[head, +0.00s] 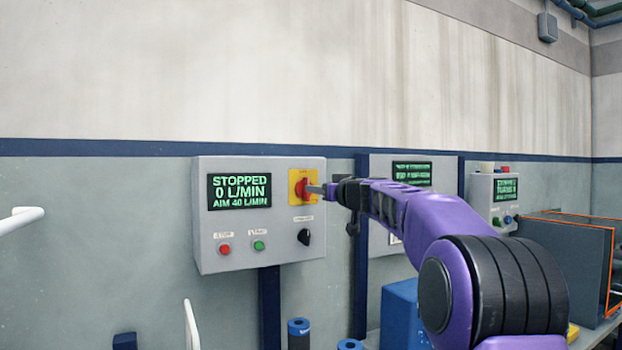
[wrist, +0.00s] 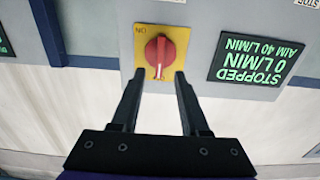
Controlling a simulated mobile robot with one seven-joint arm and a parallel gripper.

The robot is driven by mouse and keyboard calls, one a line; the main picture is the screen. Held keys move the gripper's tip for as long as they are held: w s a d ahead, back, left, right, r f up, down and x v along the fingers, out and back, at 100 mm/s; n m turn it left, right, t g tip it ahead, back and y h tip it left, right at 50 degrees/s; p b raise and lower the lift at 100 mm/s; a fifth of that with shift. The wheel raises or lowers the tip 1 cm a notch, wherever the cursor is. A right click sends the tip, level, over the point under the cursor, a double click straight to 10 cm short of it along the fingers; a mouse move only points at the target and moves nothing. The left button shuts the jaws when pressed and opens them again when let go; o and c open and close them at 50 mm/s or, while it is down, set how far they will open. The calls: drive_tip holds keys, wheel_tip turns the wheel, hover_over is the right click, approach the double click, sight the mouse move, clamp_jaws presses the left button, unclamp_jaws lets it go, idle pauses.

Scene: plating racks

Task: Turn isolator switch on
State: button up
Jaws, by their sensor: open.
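The isolator switch is a red rotary knob (head: 302,189) on a yellow plate, at the upper right of a grey control box (head: 215,258). In the wrist view the knob (wrist: 160,52) and its yellow plate (wrist: 142,38) appear upside down, with lettering that looks like "ON" at one corner. The knob's grip ridge runs roughly upright there. My gripper (head: 314,190) reaches in from the right in the head view. In the wrist view the gripper (wrist: 158,78) is open, with its fingertips on either side of the knob's near edge. Whether they touch it cannot be told.
The box's display (head: 240,191) reads "STOPPED 0 L/MIN AIM 40 L/MIN". Below are a red button (head: 224,249), a green button (head: 259,245) and a black selector knob (head: 304,237). More panels stand to the right, partly behind my arm. A white rail (head: 20,218) is at left.

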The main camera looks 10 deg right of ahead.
drive_tip(key=shift+p+x, duration=1.35)
drive_tip(key=shift+x, duration=1.35)
clamp_jaws()
